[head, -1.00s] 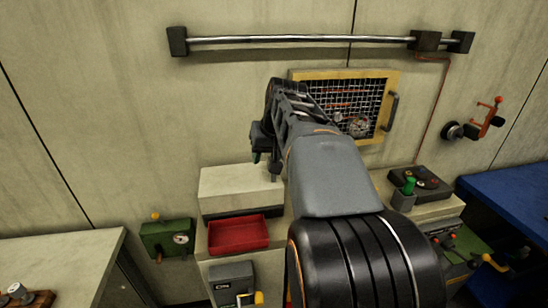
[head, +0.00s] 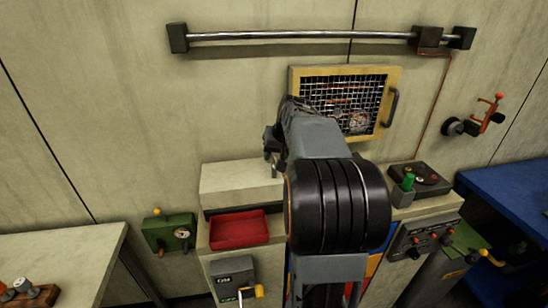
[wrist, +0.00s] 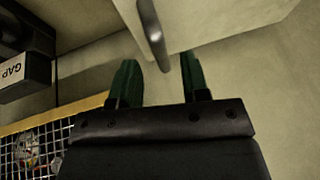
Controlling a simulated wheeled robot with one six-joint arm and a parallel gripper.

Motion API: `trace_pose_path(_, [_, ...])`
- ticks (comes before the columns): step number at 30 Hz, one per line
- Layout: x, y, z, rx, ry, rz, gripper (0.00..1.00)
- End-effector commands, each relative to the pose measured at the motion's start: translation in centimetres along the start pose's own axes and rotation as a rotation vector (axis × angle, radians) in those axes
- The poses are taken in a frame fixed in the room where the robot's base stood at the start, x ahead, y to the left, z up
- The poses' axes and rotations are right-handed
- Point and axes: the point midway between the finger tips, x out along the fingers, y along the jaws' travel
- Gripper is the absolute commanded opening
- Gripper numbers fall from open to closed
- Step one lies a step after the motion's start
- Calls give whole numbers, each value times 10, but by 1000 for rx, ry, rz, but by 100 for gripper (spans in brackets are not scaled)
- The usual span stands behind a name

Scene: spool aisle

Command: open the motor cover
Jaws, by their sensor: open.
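A pale box-shaped cover (head: 240,182), which I take to be the motor cover, sits on the cabinet top behind a red tray. In the wrist view the pale cover (wrist: 205,22) fills the top, with a metal handle (wrist: 155,35) standing out from it. My gripper (head: 271,150) is by the cover's right end, partly hidden by my arm. In the wrist view my gripper (wrist: 158,78) is open, its two green-padded fingers apart. The handle's end shows between them in the picture; I cannot tell whether they touch it or how deep it lies.
A yellow-framed mesh panel (head: 391,78) with a side handle is on the wall behind my arm. A red tray (head: 238,232) sits before the cover. A black button box (head: 422,178) is right. A metal rail (head: 300,36) runs above. A box labelled GAP (wrist: 22,75) is upper left in the wrist view.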

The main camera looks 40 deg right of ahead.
Motion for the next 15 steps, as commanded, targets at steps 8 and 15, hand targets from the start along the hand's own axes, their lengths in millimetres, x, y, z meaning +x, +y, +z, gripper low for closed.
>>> trace_pose_path(8, [19,0,0,0,0,0,42])
trace_pose_path(15, [21,0,0,0,0,0,42])
